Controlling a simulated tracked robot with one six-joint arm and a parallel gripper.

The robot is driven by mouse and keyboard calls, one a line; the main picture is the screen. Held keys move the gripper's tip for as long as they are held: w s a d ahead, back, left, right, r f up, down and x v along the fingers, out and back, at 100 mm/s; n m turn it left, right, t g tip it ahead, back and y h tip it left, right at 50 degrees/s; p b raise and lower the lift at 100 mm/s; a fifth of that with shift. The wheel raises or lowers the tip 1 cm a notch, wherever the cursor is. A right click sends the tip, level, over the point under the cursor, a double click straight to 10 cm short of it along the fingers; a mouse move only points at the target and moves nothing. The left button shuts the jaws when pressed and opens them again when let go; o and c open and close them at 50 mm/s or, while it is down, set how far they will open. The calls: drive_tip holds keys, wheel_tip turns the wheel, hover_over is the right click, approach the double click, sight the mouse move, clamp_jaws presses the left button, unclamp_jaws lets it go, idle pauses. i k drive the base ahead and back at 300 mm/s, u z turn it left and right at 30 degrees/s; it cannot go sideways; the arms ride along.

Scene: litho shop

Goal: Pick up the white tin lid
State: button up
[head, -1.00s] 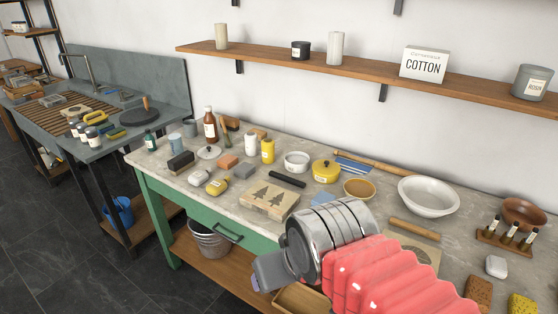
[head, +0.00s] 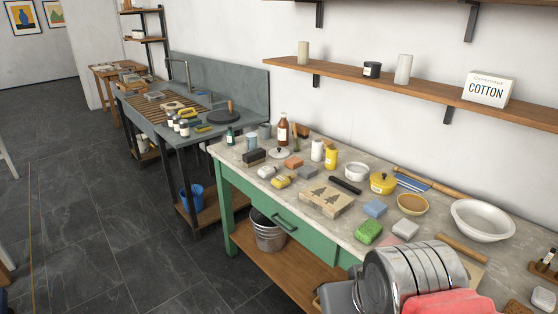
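A round white lid with a small dark knob (head: 279,153), which looks like the white tin lid, lies on the worktop (head: 236,165) toward its left end. It is behind the dark block and the yellow items. My gripper (head: 338,297) shows only as a grey part at the bottom, beyond the steel wrist of my arm. It is in front of the bench, well to the right of the lid and nearer the camera, not touching it. Its fingers are mostly hidden, so its opening cannot be seen.
A dark block (head: 253,157), brown bottle (head: 283,131), white tin (head: 356,171), yellow pot (head: 383,183) and stamped wood block (head: 327,200) crowd the worktop. A wall shelf (head: 340,82) hangs above. A sink bench (head: 215,134) stands left; the floor at left is open.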

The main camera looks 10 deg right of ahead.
sight(278, 152)
drive_tip(key=k, duration=0.15)
drive_tip(key=u, duration=0.35)
drive_tip(key=i, duration=0.65)
drive_tip(key=u, duration=0.75)
drive_tip(key=i, duration=1.4)
drive_tip(key=z, duration=0.4)
drive_tip(key=i, duration=0.95)
drive_tip(key=z, duration=0.45)
